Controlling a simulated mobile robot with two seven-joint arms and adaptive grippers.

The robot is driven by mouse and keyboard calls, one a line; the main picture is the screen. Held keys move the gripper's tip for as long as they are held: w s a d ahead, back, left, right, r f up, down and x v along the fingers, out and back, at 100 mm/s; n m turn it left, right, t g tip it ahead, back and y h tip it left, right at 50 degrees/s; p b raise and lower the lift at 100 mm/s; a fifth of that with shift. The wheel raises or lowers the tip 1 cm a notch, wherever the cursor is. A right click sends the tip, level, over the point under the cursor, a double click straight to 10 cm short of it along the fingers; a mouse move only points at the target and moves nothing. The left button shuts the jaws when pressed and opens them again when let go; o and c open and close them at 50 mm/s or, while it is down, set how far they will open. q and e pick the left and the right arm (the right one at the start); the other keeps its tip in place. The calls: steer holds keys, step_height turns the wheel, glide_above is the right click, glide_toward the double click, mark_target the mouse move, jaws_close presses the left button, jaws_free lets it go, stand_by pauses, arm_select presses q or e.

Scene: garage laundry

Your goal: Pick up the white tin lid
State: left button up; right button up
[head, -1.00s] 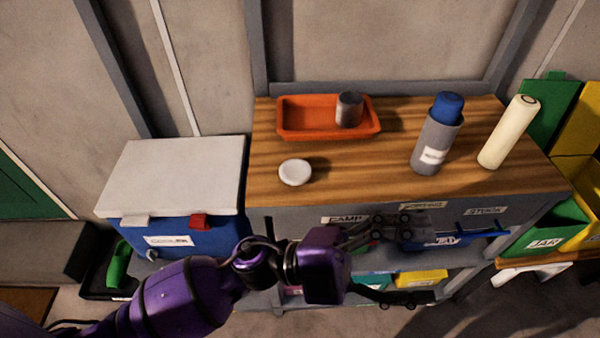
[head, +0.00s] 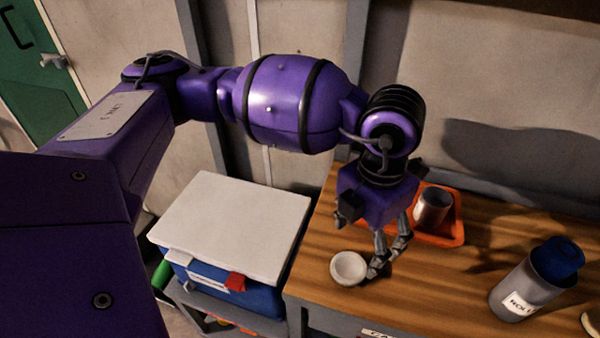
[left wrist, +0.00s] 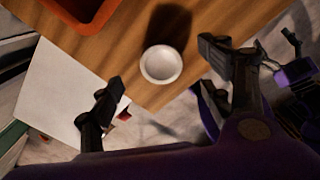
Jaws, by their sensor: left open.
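The white tin lid (head: 348,268) is a small round white piece on the wooden bench top, near its front left part. It also shows in the left wrist view (left wrist: 161,64), beyond and between my fingertips. My left gripper (head: 378,272) points down over the bench, just right of the lid in the head view. In the left wrist view my left gripper (left wrist: 160,75) has its fingers spread wide with nothing between the pads. Whether a finger touches the lid is unclear.
An orange tray (head: 452,232) with a grey metal can (head: 433,206) stands close behind my left gripper. A blue cooler with a white top (head: 235,225) is left of the bench (head: 470,270).

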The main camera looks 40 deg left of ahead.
mark_target(348, 265)
arm_select(q)
steer(key=f, duration=0.1)
steer(key=s+f, duration=0.1)
steer(key=shift+s+a+f, duration=0.15)
steer(key=shift+s+f, duration=0.05)
steer(key=shift+f, duration=0.2)
steer(key=f, duration=0.3)
steer(key=shift+s+a+f, duration=0.1)
steer(key=shift+a+f, duration=0.25)
steer(key=shift+a, duration=0.05)
steer(key=shift+f, duration=0.5)
steer(key=c, duration=0.8)
steer(key=shift+d+r, duration=0.1)
steer(key=shift+c, duration=0.2)
arm_select(e)
steer(key=shift+s+d+f+g, duration=0.15)
steer(key=shift+s+f, duration=0.05)
steer(key=shift+s, duration=0.75)
steer(key=shift+s+d+f+g, duration=0.15)
steer(key=shift+s+f, duration=0.05)
steer(key=shift+s, duration=0.75)
